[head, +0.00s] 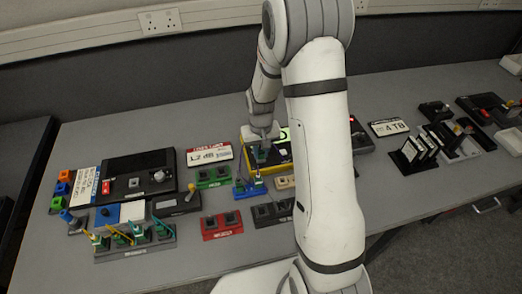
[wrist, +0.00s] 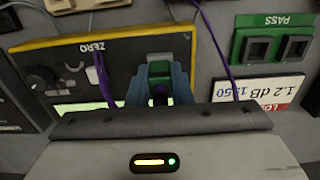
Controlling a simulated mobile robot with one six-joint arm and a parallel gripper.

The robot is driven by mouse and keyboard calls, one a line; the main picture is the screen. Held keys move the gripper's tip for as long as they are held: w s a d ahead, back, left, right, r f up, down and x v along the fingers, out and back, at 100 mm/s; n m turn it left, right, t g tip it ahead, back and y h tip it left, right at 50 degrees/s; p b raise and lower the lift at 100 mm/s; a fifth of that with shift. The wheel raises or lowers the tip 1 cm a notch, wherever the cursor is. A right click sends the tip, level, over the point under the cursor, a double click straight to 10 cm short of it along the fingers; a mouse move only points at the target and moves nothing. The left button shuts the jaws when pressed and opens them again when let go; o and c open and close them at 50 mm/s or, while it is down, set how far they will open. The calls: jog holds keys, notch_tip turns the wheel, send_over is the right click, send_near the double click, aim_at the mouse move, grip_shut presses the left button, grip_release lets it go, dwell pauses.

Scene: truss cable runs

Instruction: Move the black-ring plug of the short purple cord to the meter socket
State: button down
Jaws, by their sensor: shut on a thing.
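The meter (wrist: 65,62) is a dark box with a yellow edge, a knob and a "ZERO" label; in the head view the meter (head: 279,167) is partly behind my arm. My gripper (wrist: 158,88) is over the meter, pointing down, and it also shows in the head view (head: 261,155). A purple cord (wrist: 220,55) arcs at the right and another purple length (wrist: 104,78) hangs at the left. The black ring and the meter socket are hidden, so I cannot tell whether the plug is seated.
A green double-socket block (wrist: 275,43) marked "PASS" and a white label card (wrist: 260,92) lie beside the meter. In the head view, a blue block (head: 250,191), a red block (head: 222,226) and a grey rack of plugs (head: 135,243) stand nearby. The front table strip is clear.

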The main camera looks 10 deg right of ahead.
jog(key=shift+f, duration=0.15)
jog(key=c, duration=1.2)
grip_release()
jog(key=shift+r+p, duration=1.5)
jog(key=shift+r, duration=1.05)
jog(key=shift+r, duration=0.15)
jog(key=shift+r+p, duration=1.2)
jog(key=shift+r, duration=0.7)
